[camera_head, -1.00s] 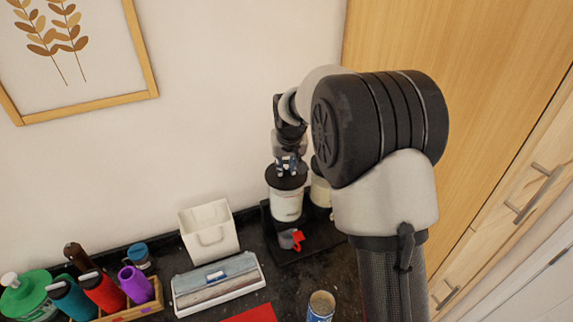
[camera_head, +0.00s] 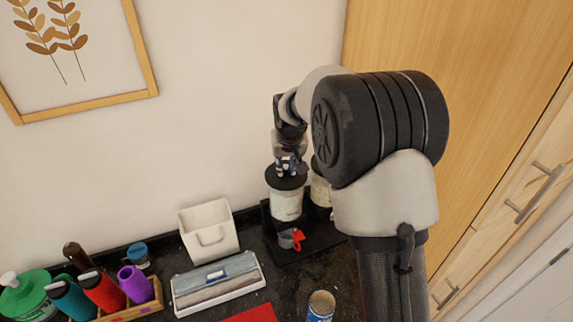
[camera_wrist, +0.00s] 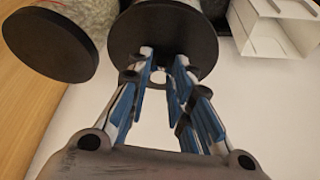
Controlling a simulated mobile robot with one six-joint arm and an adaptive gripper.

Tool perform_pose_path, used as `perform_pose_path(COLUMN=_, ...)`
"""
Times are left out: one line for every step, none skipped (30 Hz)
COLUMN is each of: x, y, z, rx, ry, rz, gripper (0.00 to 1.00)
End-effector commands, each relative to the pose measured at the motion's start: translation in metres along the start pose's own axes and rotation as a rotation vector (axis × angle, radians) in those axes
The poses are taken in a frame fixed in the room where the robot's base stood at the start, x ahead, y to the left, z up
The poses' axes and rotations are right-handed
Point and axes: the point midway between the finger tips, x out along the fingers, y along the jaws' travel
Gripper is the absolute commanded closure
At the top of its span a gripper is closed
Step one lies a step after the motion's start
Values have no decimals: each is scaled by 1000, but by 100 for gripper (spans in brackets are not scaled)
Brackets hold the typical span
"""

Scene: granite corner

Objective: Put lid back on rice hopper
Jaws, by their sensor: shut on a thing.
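The rice hopper (camera_head: 286,205) is a clear cylinder with pale contents, standing on a black stand by the wall. Its dark round lid (camera_head: 287,179) lies across its top; the lid also shows in the wrist view (camera_wrist: 190,42). My gripper (camera_head: 286,167) is above the lid, fingers pointing down. In the wrist view its blue-padded fingers (camera_wrist: 163,75) reach the middle of the lid and are shut on it, apparently at a small knob that the fingers partly hide. Whether the lid is fully seated on the rim cannot be told.
A second hopper (camera_head: 320,191) with a dark lid (camera_wrist: 50,45) stands close at the right, partly behind my arm. A white bin (camera_head: 208,230), a grey-topped box (camera_head: 218,283), a can (camera_head: 320,306) and a bottle rack (camera_head: 146,307) are on the dark counter.

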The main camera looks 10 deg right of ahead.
Motion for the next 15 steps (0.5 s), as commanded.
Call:
perform_pose_path(x=0, y=0, z=0, rx=0, ry=1, rz=0, gripper=100)
perform_pose_path(x=0, y=0, z=0, rx=0, ry=1, rz=0, gripper=100)
perform_pose_path(x=0, y=0, z=0, rx=0, ry=1, rz=0, gripper=100)
perform_pose_path(x=0, y=0, z=0, rx=0, ry=0, rz=0, gripper=100)
perform_pose_path(x=0, y=0, z=0, rx=0, ry=1, rz=0, gripper=100)
perform_pose_path(x=0, y=0, z=0, rx=0, ry=1, rz=0, gripper=100)
perform_pose_path(x=0, y=0, z=0, rx=0, ry=1, rz=0, gripper=100)
perform_pose_path(x=0, y=0, z=0, rx=0, ry=1, rz=0, gripper=100)
perform_pose_path(x=0, y=0, z=0, rx=0, ry=1, rz=0, gripper=100)
perform_pose_path(x=0, y=0, z=0, rx=0, ry=1, rz=0, gripper=100)
perform_pose_path(x=0, y=0, z=0, rx=0, ry=1, rz=0, gripper=100)
perform_pose_path(x=0, y=0, z=0, rx=0, ry=1, rz=0, gripper=79)
perform_pose_path(x=0, y=0, z=0, rx=0, ry=1, rz=0, gripper=77)
perform_pose_path(x=0, y=0, z=0, rx=0, ry=1, rz=0, gripper=75)
perform_pose_path(x=0, y=0, z=0, rx=0, ry=1, rz=0, gripper=72)
